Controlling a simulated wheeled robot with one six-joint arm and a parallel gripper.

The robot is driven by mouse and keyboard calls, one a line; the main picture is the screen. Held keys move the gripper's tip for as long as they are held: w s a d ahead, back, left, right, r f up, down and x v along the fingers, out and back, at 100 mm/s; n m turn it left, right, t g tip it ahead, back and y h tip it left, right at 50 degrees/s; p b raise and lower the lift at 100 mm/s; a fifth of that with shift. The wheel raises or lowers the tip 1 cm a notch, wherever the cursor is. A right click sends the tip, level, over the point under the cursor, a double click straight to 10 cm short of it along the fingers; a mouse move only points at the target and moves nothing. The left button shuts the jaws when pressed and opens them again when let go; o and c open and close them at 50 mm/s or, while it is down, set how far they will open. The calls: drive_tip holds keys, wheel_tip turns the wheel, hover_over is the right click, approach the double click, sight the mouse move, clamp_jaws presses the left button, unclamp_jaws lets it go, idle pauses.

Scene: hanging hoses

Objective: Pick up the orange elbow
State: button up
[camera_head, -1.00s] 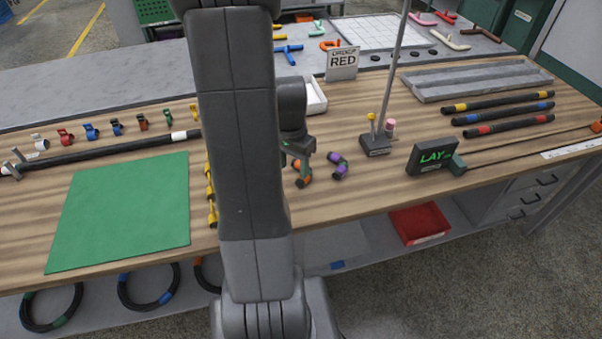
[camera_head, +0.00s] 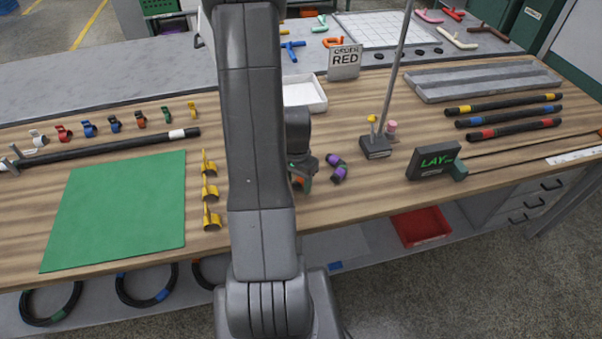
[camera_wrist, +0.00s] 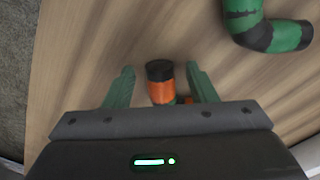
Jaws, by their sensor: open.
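The orange elbow (camera_wrist: 161,90) has a black end and lies on the wooden bench. In the wrist view it sits between the two green fingers of my gripper (camera_wrist: 160,70), which is open with a gap on each side. Its lower part is hidden behind the gripper body. In the head view only a bit of orange (camera_head: 299,182) shows under my gripper. A green elbow (camera_wrist: 286,36) with black bands lies at the upper right of the wrist view, apart from the fingers. A purple and black elbow (camera_head: 338,172) lies just right of my gripper in the head view.
A post on a dark base (camera_head: 376,148) and the LAY sign (camera_head: 433,160) stand to the right. Yellow clips (camera_head: 210,190) and a green mat (camera_head: 118,212) lie to the left. A white tray (camera_head: 304,94) is behind. The bench's front edge is close.

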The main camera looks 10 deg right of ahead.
drive_tip(key=shift+c, duration=0.2)
drive_tip(key=c, duration=1)
drive_tip(key=shift+c, duration=0.2)
